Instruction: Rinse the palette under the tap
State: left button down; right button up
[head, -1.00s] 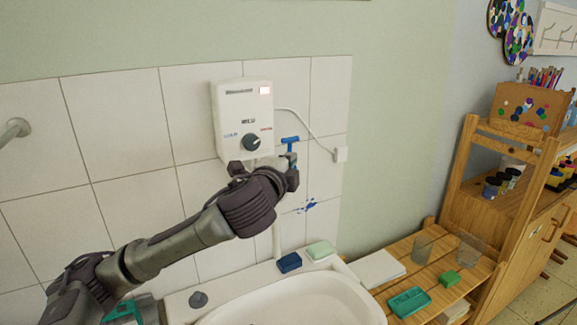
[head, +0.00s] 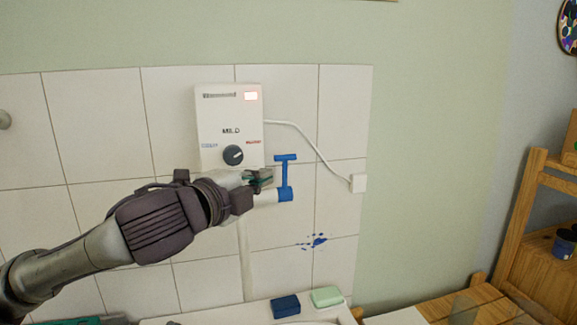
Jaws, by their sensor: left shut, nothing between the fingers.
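My left gripper (head: 262,177) is shut and empty, its fingertips just left of the tap's blue lever (head: 285,172) and in front of the lower edge of the white water heater (head: 229,125). The lever stands upright with a crossbar on top; I cannot tell whether the fingers touch it. The spout is mostly hidden, and I see no water running. Only the back edge of the sink (head: 255,312) shows at the bottom. A teal edge (head: 72,321) is cut off at the lower left; I cannot tell whether it is the palette. My right gripper is out of view.
A dark blue block (head: 285,306) and a pale green soap bar (head: 326,297) sit on the sink's back ledge. A white cable runs from the heater to a wall socket (head: 358,183). Wooden shelving (head: 532,210) stands at the right.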

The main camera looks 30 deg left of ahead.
pick_arm(q)
jog(key=w+p, duration=0.2)
jog(key=p, duration=0.2)
pick_arm(e)
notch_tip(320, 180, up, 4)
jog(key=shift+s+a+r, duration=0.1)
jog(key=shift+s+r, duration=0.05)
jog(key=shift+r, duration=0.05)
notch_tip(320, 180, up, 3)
jog(key=p, duration=0.3)
pick_arm(q)
jog(key=p, duration=0.3)
send_near(291, 158)
jog(key=w+d, duration=0.3)
jog(key=w+a, duration=0.2)
jog(key=shift+w+a+f+p, duration=0.1)
jog(key=shift+w+a+p, duration=0.25)
jog(key=shift+w+p, duration=0.05)
jog(key=shift+w+a, duration=0.15)
jog(key=shift+a, duration=0.25)
jog(key=shift+f, duration=0.1)
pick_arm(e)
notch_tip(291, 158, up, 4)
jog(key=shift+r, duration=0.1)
pick_arm(q)
jog(key=shift+w, duration=0.1)
